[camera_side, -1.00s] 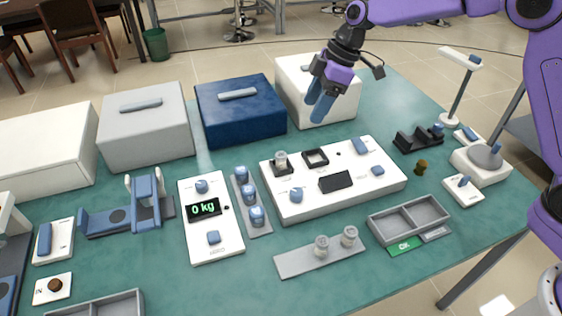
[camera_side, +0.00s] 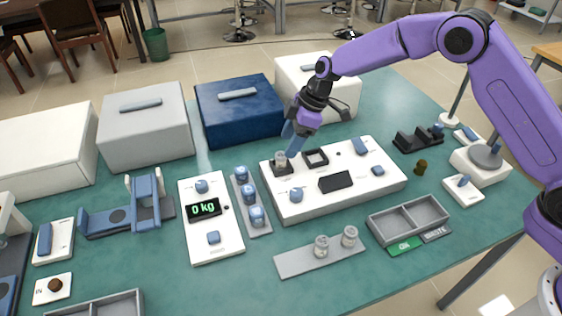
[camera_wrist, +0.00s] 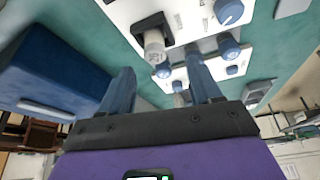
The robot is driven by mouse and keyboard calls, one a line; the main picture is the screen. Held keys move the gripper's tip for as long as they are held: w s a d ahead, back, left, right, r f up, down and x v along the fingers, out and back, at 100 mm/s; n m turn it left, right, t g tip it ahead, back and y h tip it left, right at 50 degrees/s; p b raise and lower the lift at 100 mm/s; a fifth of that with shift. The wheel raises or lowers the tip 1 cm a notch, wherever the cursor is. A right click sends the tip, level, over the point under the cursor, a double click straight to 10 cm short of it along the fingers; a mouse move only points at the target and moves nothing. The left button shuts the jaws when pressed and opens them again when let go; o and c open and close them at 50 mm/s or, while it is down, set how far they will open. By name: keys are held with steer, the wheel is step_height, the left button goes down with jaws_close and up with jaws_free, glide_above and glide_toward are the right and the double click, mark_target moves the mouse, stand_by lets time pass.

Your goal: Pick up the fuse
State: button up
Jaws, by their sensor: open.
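A small pale cylindrical fuse (camera_side: 280,160) with a metal cap stands upright in a dark square socket (camera_side: 284,170) on the white control panel (camera_side: 375,205). In the wrist view the fuse (camera_wrist: 155,45), with printed marks on its side, sits beyond the fingertips. My gripper (camera_side: 291,140) is above and just behind the socketed fuse, tilted. In the wrist view its two blue fingers (camera_wrist: 163,85) are apart with nothing held between them.
A blue furnace box (camera_side: 240,115) and a white box (camera_side: 300,85) stand behind the panel. The panel carries blue knobs (camera_side: 296,195) and an empty-looking dark socket (camera_side: 316,158). A scale (camera_side: 212,235) and a holder with blue-topped pieces (camera_side: 262,228) stand left. A grey divided tray (camera_side: 408,222) lies right.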

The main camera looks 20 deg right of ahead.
mark_target(281, 162)
steer(key=shift+w+x, duration=0.15)
steer(key=shift+x, duration=1.2)
steer(key=shift+w+x, duration=0.15)
steer(key=shift+x, duration=1.25)
steer(key=shift+d, duration=0.15)
jaws_close()
